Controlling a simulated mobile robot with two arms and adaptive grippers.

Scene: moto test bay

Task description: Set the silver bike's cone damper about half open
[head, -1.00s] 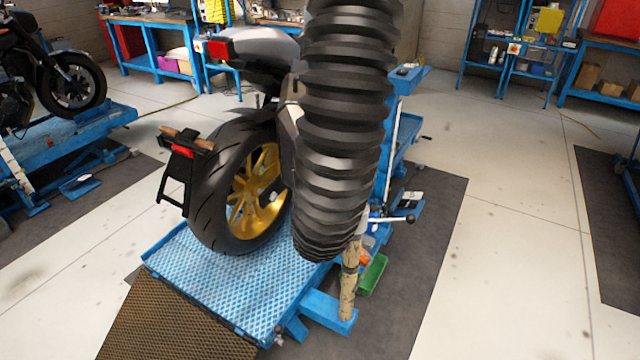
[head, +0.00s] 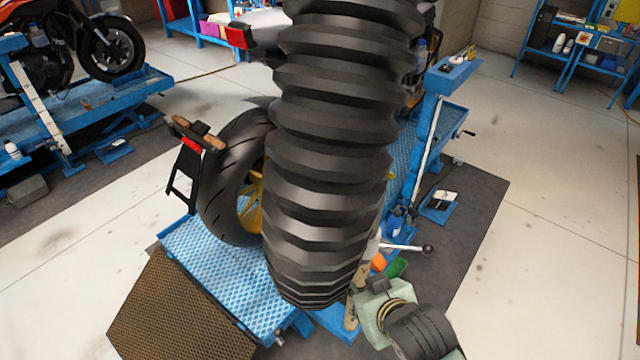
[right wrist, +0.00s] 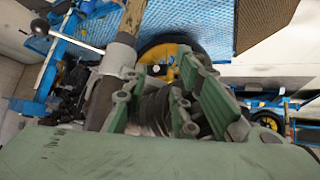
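The silver bike (head: 240,180) stands on a blue lift, with its black rear tyre and gold wheel facing me. A thick black corrugated hose (head: 325,170) hangs in front and hides much of it. Beside the hose's lower end, a thin metal rod with a dark ball knob (head: 428,250) sticks out to the right. It also shows in the right wrist view (right wrist: 38,27), near a grey sleeve (right wrist: 118,60) on a brown pipe. I cannot identify the cone damper or its setting. My right gripper (right wrist: 165,75) has spread green fingers, with dark ribbed material visible between them.
The blue lift platform (head: 215,265) has a brown mesh ramp (head: 170,310) at its near end. A blue post (head: 430,120) rises right of the hose. Another bike (head: 100,50) stands on a lift at left.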

